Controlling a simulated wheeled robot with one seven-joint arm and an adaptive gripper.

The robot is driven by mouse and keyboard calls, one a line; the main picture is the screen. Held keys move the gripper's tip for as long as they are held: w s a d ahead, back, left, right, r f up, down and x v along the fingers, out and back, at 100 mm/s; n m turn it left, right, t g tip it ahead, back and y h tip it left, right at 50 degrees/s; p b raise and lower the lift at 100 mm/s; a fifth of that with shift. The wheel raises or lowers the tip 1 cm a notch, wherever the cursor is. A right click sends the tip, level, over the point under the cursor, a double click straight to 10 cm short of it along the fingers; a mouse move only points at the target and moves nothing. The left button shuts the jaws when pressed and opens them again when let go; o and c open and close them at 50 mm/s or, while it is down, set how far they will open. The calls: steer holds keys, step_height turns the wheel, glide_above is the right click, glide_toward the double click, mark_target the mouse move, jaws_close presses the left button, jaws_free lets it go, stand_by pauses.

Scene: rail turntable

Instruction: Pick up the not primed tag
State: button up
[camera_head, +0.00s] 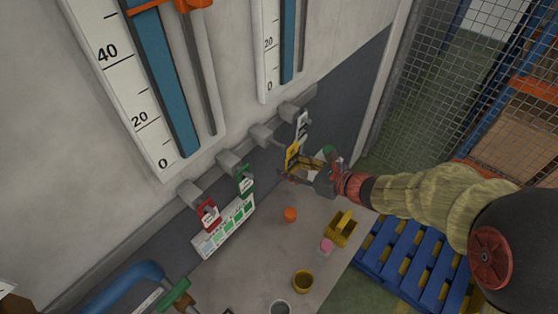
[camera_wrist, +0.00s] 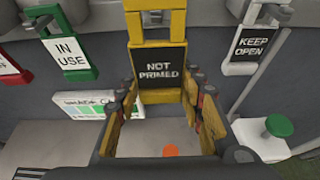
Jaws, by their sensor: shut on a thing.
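The not primed tag (camera_wrist: 160,62) has a yellow frame and a dark plate with white lettering, and it stands upright in the middle of the wrist view. In the head view the tag (camera_head: 292,155) is at a grey peg on the wall rail. My gripper (camera_wrist: 160,100) has its fingers on either side of the tag's lower part and is shut on it. In the head view my gripper (camera_head: 300,172) reaches in from the right. A grey peg shows behind the tag's upper frame; I cannot tell whether the tag still bears on it.
The green in use tag (camera_wrist: 68,52) hangs to the left and the white keep open tag (camera_wrist: 252,43) to the right. A red tag (camera_head: 208,214) hangs further left.

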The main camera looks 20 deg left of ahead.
steer(key=s+d, duration=0.3)
steer(key=d, duration=0.8)
steer(key=shift+s+d, duration=0.25)
steer(key=shift+d, duration=0.1)
steer(key=shift+r, duration=0.4)
steer(key=shift+d, duration=0.15)
steer(key=s+d+p, duration=0.1)
steer(key=s+d, duration=0.1)
steer(key=d, duration=0.4)
steer(key=shift+d+r, duration=0.2)
stand_by(0.4)
